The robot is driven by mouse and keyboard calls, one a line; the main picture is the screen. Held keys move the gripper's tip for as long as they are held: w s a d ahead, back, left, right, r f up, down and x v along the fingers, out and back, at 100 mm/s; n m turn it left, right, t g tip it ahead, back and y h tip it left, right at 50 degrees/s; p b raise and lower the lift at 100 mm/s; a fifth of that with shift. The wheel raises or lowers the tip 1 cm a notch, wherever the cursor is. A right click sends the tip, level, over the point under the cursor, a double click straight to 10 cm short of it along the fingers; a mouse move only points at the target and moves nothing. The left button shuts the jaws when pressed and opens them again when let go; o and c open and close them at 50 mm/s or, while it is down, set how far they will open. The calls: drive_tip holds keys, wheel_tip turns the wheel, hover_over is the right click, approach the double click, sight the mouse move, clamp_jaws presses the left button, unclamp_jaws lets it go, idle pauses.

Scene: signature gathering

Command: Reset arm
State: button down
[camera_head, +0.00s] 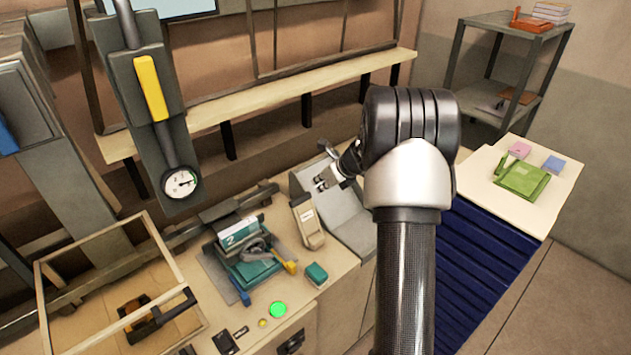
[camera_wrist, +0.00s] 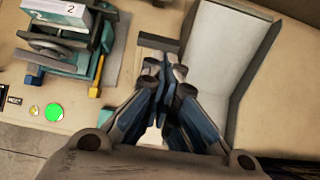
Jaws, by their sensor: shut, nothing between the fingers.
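My gripper (camera_head: 322,183) is shut and empty. In the head view it hangs over the grey sloped tray (camera_head: 345,215) on the workbench, partly behind my own arm. In the wrist view my gripper (camera_wrist: 165,75) points at the bench, with the pale inside of the grey tray (camera_wrist: 215,65) to its right. A beige handheld device (camera_head: 307,222) stands just left of the tray; its dark end (camera_wrist: 158,43) shows beyond the fingertips in the wrist view. I cannot tell the exact height of the fingers above the bench.
A teal press (camera_head: 255,265) with a box marked 2 (camera_head: 238,233) stands left. A green button (camera_head: 278,309) is at the bench front. A wooden frame (camera_head: 45,310) is far left. A hanging tool (camera_head: 152,90) and gauge are above. A pale table (camera_head: 535,215) holds a green object.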

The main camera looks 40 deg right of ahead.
drive_tip(key=shift+a, duration=0.1)
drive_tip(key=s+a+r+n+g+y+b, duration=0.1)
drive_tip(key=s+a+n+b, duration=0.3)
drive_tip(key=a+n, duration=0.3)
drive_tip(key=s+a+r+n+b, duration=0.1)
drive_tip(key=s+a+n+b, duration=0.35)
drive_tip(key=a, duration=0.45)
drive_tip(key=s+a+r+n+g+y+b, duration=0.1)
drive_tip(key=s+a+r+n+b, duration=0.15)
drive_tip(key=a+n+b, duration=0.5)
drive_tip(key=s+a+f+n+h+b, duration=0.1)
drive_tip(key=s+a+f+n+b, duration=0.1)
drive_tip(key=s, duration=0.6)
drive_tip(key=s+a+f+n+g+b, duration=0.1)
drive_tip(key=s+a+f+n+b, duration=0.2)
drive_tip(key=s+f+n, duration=0.3)
drive_tip(key=s+a+f+n+h+b, duration=0.1)
drive_tip(key=s+a+f+n+b, duration=0.2)
drive_tip(key=s+n, duration=0.5)
drive_tip(key=shift+s+f+h+b, duration=0.3)
drive_tip(key=shift+s+f+b, duration=0.2)
drive_tip(key=shift+s+f, duration=0.35)
